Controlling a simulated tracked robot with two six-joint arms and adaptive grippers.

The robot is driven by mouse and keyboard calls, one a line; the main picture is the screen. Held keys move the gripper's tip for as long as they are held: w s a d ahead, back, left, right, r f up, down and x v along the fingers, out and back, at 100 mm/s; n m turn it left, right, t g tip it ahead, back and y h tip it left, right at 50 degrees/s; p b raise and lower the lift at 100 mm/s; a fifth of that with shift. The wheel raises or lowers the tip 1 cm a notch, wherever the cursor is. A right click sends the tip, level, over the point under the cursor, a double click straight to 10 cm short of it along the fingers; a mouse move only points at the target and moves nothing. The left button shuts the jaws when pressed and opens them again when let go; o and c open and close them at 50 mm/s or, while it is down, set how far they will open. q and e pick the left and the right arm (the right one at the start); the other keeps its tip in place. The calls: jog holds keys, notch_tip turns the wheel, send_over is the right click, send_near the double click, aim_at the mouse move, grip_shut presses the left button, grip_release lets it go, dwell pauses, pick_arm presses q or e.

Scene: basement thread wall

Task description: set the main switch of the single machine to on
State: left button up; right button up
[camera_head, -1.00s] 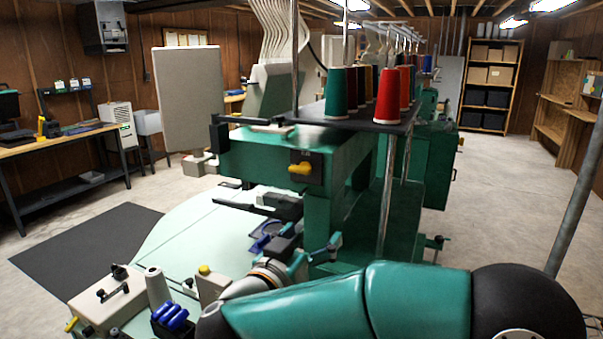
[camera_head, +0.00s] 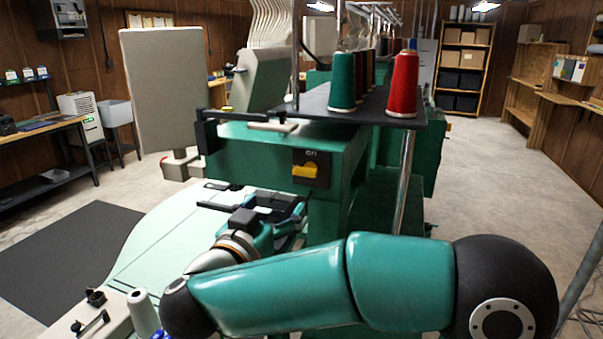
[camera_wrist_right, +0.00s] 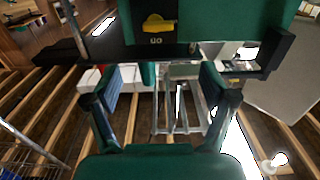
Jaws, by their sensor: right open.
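The main switch (camera_head: 306,171) is a yellow knob on a dark plate, on the upright front of the green machine (camera_head: 245,155). The knob lies roughly level; small lettering above it is too blurred to read surely. In the right wrist view the switch (camera_wrist_right: 158,24) shows upside down at the top middle, beyond the fingertips. My right gripper (camera_head: 275,228) is below and left of the switch, apart from it, over the pale table. In the wrist view its two fingers (camera_wrist_right: 158,92) stand wide apart with nothing between them. My left gripper is not in view.
A dark shelf (camera_head: 290,108) with green and red thread cones (camera_head: 403,84) juts out above the switch. A chrome post (camera_head: 405,165) stands right of it. The pale table (camera_head: 170,235) carries a white cone (camera_head: 141,312). Open concrete floor lies to the right.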

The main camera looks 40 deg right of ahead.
aim_at(304, 175)
jog(key=p+x, duration=0.2)
jog(key=x, duration=1.2)
jog(key=shift+d, duration=0.4)
jog(key=shift+c, duration=0.3)
jog(key=c, duration=1.1)
jog(key=shift+w+a, duration=0.1)
